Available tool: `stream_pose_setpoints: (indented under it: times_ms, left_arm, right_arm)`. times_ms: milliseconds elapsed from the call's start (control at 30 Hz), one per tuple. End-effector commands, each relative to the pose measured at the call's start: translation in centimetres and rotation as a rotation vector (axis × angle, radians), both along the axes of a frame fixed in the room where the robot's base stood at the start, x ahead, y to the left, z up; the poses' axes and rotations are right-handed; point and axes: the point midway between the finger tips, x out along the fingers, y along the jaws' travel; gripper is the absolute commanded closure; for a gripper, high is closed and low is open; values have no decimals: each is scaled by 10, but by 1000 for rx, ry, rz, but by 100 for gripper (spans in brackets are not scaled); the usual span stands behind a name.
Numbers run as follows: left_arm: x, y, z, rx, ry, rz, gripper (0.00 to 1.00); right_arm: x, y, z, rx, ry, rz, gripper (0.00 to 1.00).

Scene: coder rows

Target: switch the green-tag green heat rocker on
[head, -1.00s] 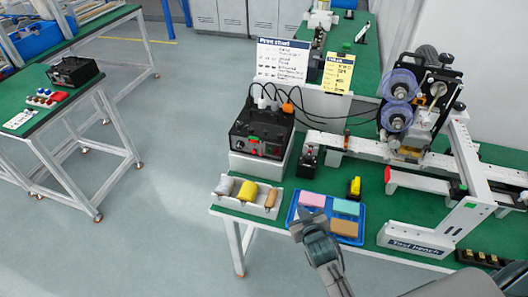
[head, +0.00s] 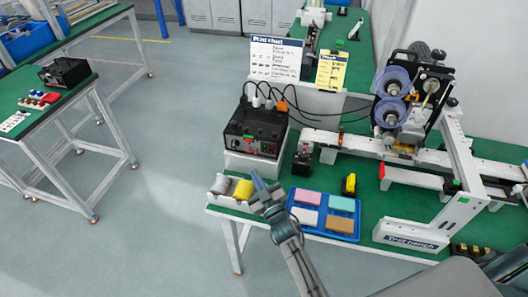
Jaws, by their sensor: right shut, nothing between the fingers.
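A black control box (head: 257,122) stands on a white block on the green bench, with cables plugged in at its top. Its front panel carries a small green tag (head: 248,137), a red part and a small green spot; which of these is the rocker, and how it is set, is too small to tell. My right gripper (head: 258,178) is shut and empty. My left gripper is not in view.
A blue tray (head: 326,234) with coloured blocks lies right of my gripper. A small black device (head: 302,163) stands right of the box. Another black box (head: 66,72) sits on the left table.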

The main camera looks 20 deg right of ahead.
Motion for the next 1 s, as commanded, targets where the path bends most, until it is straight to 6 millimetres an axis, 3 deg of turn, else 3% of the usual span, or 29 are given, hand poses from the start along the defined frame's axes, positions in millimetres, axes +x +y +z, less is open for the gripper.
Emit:
stream_pose_setpoints:
  times_ms: [167, 700, 1000]
  left_arm:
    - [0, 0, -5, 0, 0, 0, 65]
    - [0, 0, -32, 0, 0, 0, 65]
    - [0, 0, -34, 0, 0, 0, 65]
  right_arm:
    - [6, -4, -3, -2, 0, 0, 100]
    - [62, -42, -13, -2, 1, -1, 100]
    - [72, -49, -14, 0, 2, -1, 100]
